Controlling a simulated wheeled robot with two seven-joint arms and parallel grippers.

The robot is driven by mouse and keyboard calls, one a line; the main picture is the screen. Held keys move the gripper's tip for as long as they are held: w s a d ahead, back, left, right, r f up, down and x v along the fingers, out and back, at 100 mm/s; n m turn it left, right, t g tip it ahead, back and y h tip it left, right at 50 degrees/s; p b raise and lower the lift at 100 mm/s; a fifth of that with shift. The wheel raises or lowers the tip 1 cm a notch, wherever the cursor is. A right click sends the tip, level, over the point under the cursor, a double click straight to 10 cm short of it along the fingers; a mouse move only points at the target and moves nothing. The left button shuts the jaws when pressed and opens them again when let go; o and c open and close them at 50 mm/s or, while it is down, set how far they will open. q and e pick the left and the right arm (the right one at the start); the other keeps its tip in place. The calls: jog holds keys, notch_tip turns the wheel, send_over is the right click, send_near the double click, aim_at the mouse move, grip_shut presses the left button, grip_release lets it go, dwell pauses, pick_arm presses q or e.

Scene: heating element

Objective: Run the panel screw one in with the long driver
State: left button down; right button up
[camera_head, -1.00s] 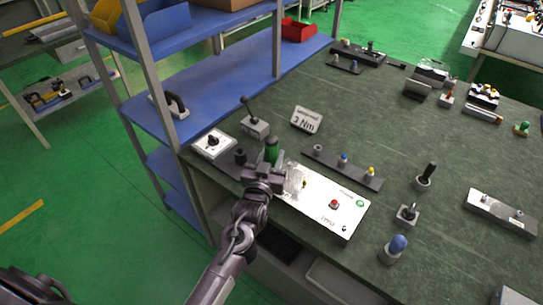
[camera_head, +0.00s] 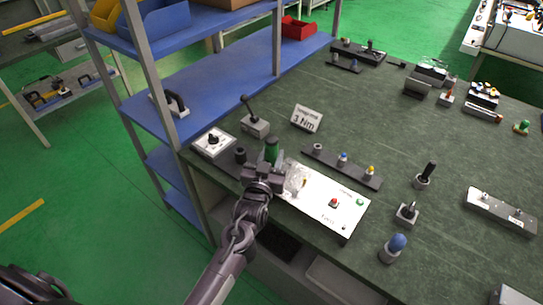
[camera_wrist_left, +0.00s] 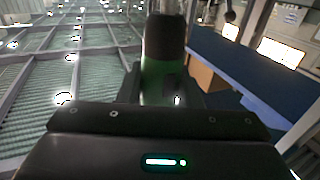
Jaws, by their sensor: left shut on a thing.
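My left gripper (camera_head: 264,176) is shut on a driver with a green handle (camera_head: 271,150), held upright at the left end of the white panel (camera_head: 318,203). In the left wrist view, the driver's green and black handle (camera_wrist_left: 164,60) stands between the fingers. A clear, shiny part (camera_head: 297,180) sits on the panel beside the gripper. The driver's tip and the panel screw are hidden behind the gripper or too small to tell. My right gripper is not in view.
A "3 Nm" sign (camera_head: 306,119) stands behind the panel. A dark rack (camera_head: 342,167) with several coloured pieces lies behind it. A white switch box (camera_head: 213,143) and a lever box (camera_head: 255,126) stand at left, close to the blue shelf (camera_head: 225,80). Several tools stand at right.

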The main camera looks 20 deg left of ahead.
aim_at(270, 151)
pick_arm(q)
jog(key=shift+f, duration=0.35)
dwell(0.3)
jog(key=shift+f, duration=0.35)
dwell(0.8)
jog(key=shift+r, duration=0.15)
dwell(0.3)
notch_tip(270, 151, up, 5)
jog(key=p, duration=0.4)
jog(key=shift+r, duration=0.1)
